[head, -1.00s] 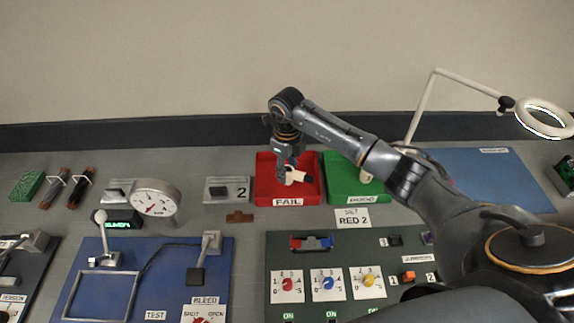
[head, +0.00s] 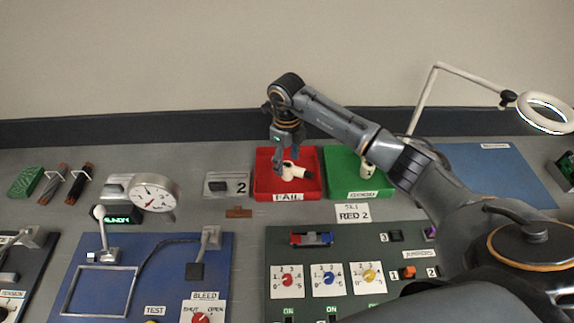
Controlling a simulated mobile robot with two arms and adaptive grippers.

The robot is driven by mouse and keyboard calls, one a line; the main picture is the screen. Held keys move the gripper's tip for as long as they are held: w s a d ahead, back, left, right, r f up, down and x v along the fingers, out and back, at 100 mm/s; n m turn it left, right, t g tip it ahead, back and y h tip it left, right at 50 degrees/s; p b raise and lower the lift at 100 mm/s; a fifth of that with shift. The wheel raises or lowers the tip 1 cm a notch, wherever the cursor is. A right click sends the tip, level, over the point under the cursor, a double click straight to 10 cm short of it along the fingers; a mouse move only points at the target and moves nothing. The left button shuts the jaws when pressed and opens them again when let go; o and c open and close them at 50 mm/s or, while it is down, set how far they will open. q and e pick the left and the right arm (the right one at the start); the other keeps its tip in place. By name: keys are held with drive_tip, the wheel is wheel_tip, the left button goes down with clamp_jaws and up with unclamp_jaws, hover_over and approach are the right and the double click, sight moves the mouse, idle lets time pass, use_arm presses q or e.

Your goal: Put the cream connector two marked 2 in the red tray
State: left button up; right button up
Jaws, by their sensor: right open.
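The cream connector (head: 292,172) lies in the red tray (head: 262,187), which carries a FAIL label. Its dark end points right. I cannot read a mark on it. My right gripper (head: 281,165) is over the tray at the connector's left end, fingers pointing down and open. Whether a finger still touches the connector is too small to tell. My left gripper is not in view.
A green tray (head: 338,187) with another cream piece (head: 367,171) stands right of the red tray. A plate marked 2 (head: 228,185) is on the left. A magnifier lamp (head: 546,113) stands at the right. A gauge (head: 154,193) stands at left.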

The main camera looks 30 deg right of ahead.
sight(287, 165)
wheel_tip(287, 165, up, 10)
drive_tip(key=b, duration=0.2)
drive_tip(key=shift+b, duration=0.4)
